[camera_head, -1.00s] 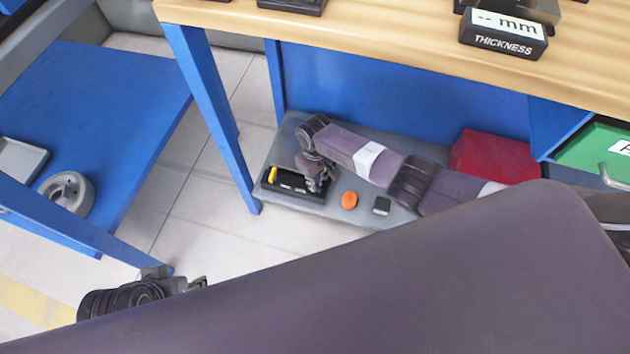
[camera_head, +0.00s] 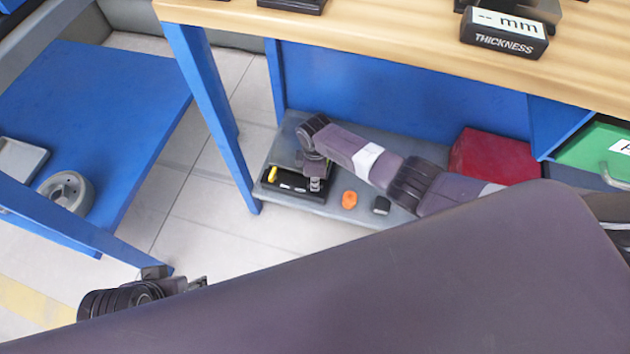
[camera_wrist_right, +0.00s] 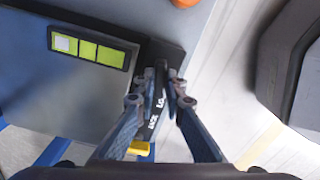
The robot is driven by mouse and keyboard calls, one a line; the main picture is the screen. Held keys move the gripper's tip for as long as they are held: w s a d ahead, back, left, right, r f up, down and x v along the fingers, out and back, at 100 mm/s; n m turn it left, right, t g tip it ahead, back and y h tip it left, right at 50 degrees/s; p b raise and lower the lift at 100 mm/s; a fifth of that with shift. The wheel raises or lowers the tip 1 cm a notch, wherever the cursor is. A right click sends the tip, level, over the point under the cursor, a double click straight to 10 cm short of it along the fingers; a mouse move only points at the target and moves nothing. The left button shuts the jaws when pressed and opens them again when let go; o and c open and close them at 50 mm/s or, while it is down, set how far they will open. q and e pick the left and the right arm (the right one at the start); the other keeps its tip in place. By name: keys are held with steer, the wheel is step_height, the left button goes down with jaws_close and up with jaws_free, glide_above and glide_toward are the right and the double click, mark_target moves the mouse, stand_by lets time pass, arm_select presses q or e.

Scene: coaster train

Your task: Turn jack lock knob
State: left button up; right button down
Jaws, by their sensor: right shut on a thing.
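A black panel (camera_head: 287,190) with white markings sits at the left front of the grey lower shelf. In the right wrist view it shows as a dark strip (camera_wrist_right: 172,52) with white lettering that reads in part "LOCK". My right gripper (camera_head: 316,184) reaches down to the panel's right end. The wrist view shows my right gripper's two fingers (camera_wrist_right: 163,84) close together over the strip, shut on the jack lock knob, which the fingers mostly hide. My left gripper (camera_head: 196,284) hangs at the lower left, away from the panel; its jaw gap is unclear.
A yellow piece (camera_head: 272,174) is at the panel's left end. An orange object (camera_head: 349,200) and a small dark block (camera_head: 381,205) lie to its right. A red box (camera_head: 492,156) stands further right. The blue table leg (camera_head: 222,125) is close on the left.

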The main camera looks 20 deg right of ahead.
steer(key=shift+n, duration=0.5)
steer(key=c, duration=2)
jaws_free()
steer(key=shift+r, duration=0.1)
step_height(320, 180, up, 12)
steer(key=shift+f, duration=0.1)
